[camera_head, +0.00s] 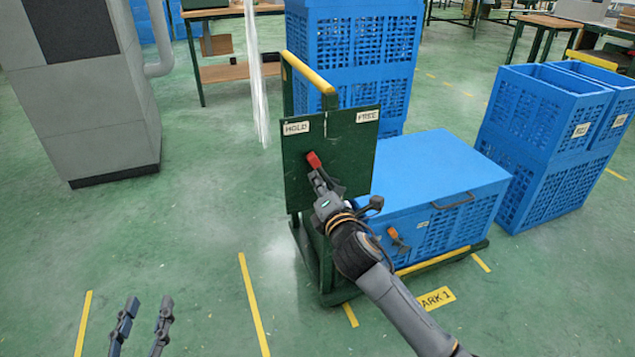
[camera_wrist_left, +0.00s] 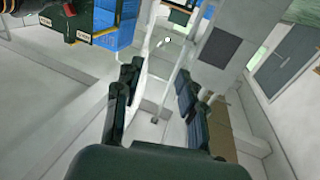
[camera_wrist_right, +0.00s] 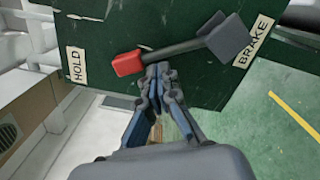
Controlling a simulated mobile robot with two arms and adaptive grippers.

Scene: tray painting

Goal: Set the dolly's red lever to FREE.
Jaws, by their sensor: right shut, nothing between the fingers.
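The lever's red knob (camera_head: 314,160) is on the dark green panel (camera_head: 350,150) of the dolly, at the HOLD label's (camera_head: 296,128) side. The FREE label (camera_head: 367,116) is at the panel's upper right. In the right wrist view the red knob (camera_wrist_right: 128,63) points toward the HOLD label (camera_wrist_right: 76,65), and the dark pivot block (camera_wrist_right: 228,40) is beside the BRAKE label (camera_wrist_right: 254,41). My right gripper (camera_head: 322,180) is shut and empty, its tips just below the knob and rod; contact is unclear. My left gripper (camera_head: 150,302) is open and empty, low at left.
A blue lidded crate (camera_head: 435,170) with an orange-tipped latch (camera_head: 393,234) sits on the dolly. Blue crates (camera_head: 350,50) stand behind and more (camera_head: 545,130) at right. A grey cabinet (camera_head: 85,110) stands at left. The floor left of the dolly is clear.

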